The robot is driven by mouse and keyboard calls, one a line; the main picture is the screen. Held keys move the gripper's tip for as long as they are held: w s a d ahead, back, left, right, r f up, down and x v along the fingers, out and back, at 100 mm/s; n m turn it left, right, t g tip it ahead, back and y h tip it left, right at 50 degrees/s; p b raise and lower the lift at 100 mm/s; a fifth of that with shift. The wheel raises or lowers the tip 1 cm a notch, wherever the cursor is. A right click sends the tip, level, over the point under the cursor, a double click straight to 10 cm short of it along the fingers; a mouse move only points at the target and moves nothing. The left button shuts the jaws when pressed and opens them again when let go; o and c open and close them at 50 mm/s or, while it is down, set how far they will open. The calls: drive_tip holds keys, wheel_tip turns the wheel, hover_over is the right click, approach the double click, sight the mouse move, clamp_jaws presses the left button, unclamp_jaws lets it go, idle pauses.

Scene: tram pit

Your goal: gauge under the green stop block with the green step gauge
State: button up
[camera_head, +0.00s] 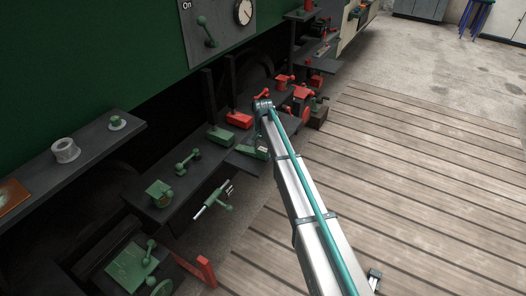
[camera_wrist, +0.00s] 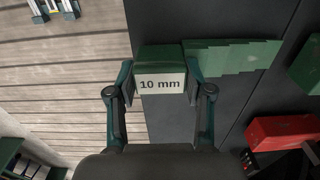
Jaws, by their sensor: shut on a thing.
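The green step gauge (camera_wrist: 160,58) has a block end labelled "10 mm" and a stepped green tongue reaching right in the wrist view. My gripper (camera_wrist: 160,75) is shut on the labelled block, one finger at each side. In the head view the gauge (camera_head: 262,151) shows small below the end of my arm, close to the dark shelf. A green block at the foot of a dark post, apparently the green stop block (camera_head: 220,135), is left of it. A green block (camera_wrist: 307,66) also shows, cut off, at the wrist view's right edge, apart from the tongue's tip.
A red block (camera_head: 240,119) stands beside the green one; a red block (camera_wrist: 283,131) shows in the wrist view's lower right. Green valves and handles (camera_head: 187,160) line the shelf to the left. The plank floor (camera_head: 420,170) at right is mostly clear.

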drive_tip(key=shift+r+p, duration=1.1)
drive_tip(key=shift+r, duration=1.45)
